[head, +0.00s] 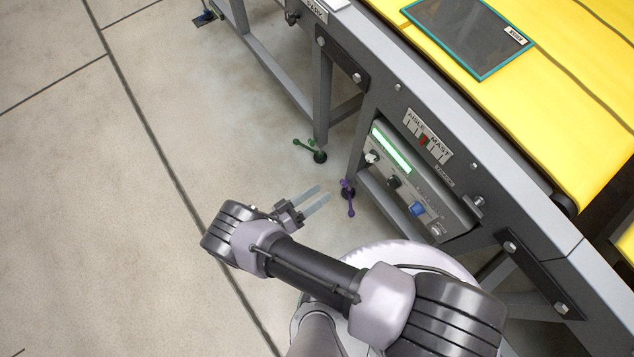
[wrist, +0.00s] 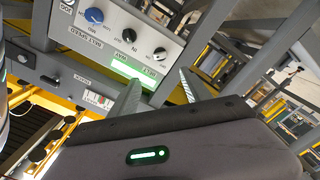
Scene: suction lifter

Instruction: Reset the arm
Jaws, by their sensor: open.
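My gripper (head: 316,196) is open and empty, held out in front of my arm above the concrete floor in the head view. Its two pale, see-through fingers point right, toward the conveyor frame and its control panel (head: 408,178). Nothing lies between the fingers. In the wrist view my gripper (wrist: 160,90) shows two separated fingers, with the panel (wrist: 112,42) beyond them at upper left.
A conveyor with a yellow belt (head: 560,75) runs along the right, carrying a dark teal-edged panel (head: 468,35). Below it, grey legs stand on feet with a green handle (head: 304,146) and a purple handle (head: 350,205). The floor (head: 120,200) at left is clear.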

